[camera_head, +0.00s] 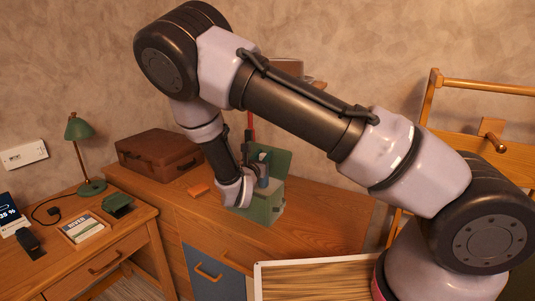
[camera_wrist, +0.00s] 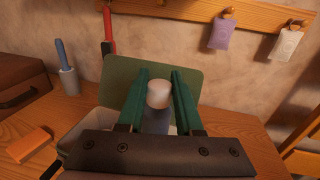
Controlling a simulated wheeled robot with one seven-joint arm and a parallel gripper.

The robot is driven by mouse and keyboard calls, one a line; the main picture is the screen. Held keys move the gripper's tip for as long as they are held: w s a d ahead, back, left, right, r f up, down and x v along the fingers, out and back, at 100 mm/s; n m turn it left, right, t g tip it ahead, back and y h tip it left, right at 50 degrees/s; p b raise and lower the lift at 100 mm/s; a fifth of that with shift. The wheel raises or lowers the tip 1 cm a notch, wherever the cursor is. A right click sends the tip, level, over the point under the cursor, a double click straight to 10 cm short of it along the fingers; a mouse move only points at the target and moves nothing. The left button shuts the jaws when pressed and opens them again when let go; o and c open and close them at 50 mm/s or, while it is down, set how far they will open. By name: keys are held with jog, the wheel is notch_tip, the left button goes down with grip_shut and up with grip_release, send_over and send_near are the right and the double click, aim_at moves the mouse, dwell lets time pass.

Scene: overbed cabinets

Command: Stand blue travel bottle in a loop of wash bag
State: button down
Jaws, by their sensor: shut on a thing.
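The travel bottle has a white cap (camera_wrist: 158,94) and a grey-blue body below it. It stands upright between the two green fingers of my gripper (camera_wrist: 160,78) in the wrist view, and the fingers are shut on it. The green wash bag (camera_head: 262,210) stands on the wooden cabinet top, with its lid (camera_wrist: 122,76) raised behind the bottle. In the head view my gripper (camera_head: 256,178) is at the bag's opening, and a small blue part of the bottle (camera_head: 263,183) shows there. The loops and the bottle's base are hidden by my gripper.
A brown case (camera_head: 158,155) and an orange block (camera_head: 198,189) lie left of the bag. A red-handled thing (camera_wrist: 108,30) rises behind the bag. A peg rail (camera_wrist: 200,12) holds hanging tags. The cabinet top is clear to the right.

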jog(key=shift+f, duration=0.1)
send_over(262, 185)
jog(key=w, duration=0.2)
jog(key=shift+d+f, duration=0.15)
jog(key=shift+f, duration=1.2)
jog(key=shift+d+f, duration=0.15)
jog(key=shift+f, duration=3.8)
jog(key=c, duration=0.5)
grip_release()
jog(key=shift+s, duration=0.1)
jog(key=v, duration=1)
jog(key=shift+s+a, duration=0.15)
jog(key=shift+s, duration=0.2)
